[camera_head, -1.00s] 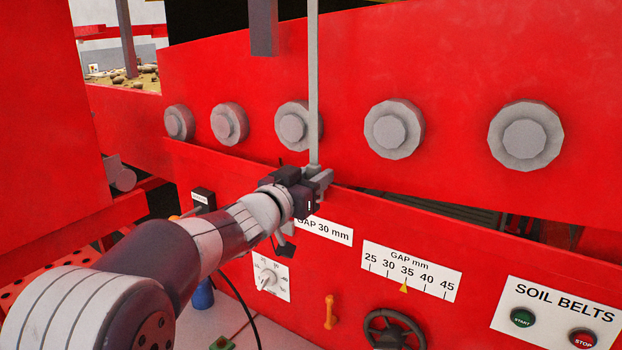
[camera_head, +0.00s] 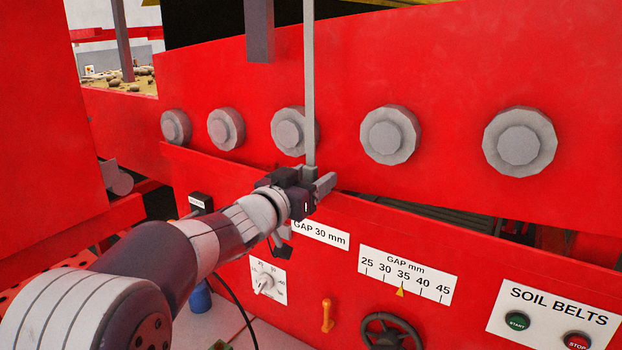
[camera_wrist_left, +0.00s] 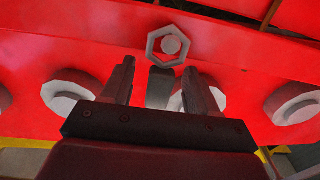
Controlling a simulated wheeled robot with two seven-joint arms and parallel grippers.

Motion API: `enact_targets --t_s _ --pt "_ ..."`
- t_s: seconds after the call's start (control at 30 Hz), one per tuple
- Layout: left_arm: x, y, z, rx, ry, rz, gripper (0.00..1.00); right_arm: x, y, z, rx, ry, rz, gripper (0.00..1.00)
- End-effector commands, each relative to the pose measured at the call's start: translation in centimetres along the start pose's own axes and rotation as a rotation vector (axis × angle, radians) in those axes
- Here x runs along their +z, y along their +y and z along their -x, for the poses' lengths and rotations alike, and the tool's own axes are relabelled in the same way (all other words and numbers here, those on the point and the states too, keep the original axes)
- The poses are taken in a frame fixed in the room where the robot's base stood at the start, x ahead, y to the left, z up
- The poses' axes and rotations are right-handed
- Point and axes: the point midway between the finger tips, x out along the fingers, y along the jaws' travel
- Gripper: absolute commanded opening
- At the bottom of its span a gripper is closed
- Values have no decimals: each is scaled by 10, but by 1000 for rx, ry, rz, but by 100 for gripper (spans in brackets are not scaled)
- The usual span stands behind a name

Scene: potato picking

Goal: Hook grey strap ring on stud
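The grey strap (camera_head: 310,80) hangs straight down from above in front of the red machine side, and its lower end goes to my left gripper (camera_head: 319,182). In the left wrist view the hexagonal grey ring (camera_wrist_left: 151,46) lies just beyond the fingertips. The round end of the stud (camera_wrist_left: 171,45) shows inside the ring's opening; I cannot tell how deep the stud reaches. The strap's grey end piece (camera_wrist_left: 160,88) stands between the two fingers of my left gripper (camera_wrist_left: 158,80), with gaps beside it. The fingers look open around it. My right gripper is not in view.
A row of grey rollers (camera_head: 390,135) lies along the upper red panel (camera_head: 450,60). Below are a gap scale (camera_head: 407,275), a dial (camera_head: 266,281), an orange lever (camera_head: 327,316), a handwheel (camera_head: 390,332) and the soil belts buttons (camera_head: 517,321).

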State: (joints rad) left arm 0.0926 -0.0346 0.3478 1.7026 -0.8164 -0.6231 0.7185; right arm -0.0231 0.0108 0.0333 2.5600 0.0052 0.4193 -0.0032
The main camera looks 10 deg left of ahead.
Motion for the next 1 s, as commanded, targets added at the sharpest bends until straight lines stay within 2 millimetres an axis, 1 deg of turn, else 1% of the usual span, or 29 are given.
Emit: enact_targets --t_s 0.2,0.27,0.33,0.47,0.6,0.7,0.83,0.9,1.0 --pt "0 0 1 0 0 0 59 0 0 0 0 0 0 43" --pt "0 0 4 -1 1 0 59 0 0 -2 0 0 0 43" --pt "2 -1 12 -2 2 0 59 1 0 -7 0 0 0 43" --pt "3 -1 41 -4 4 -2 59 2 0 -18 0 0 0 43" --pt "3 -1 79 -5 3 -3 59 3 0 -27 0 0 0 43" --pt "2 -1 102 -5 2 -2 59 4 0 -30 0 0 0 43" --pt "1 -1 120 -2 1 0 59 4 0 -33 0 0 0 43" --pt "1 -1 125 -2 0 0 59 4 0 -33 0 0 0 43" --pt "1 0 127 0 -1 -3 59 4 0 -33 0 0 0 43"
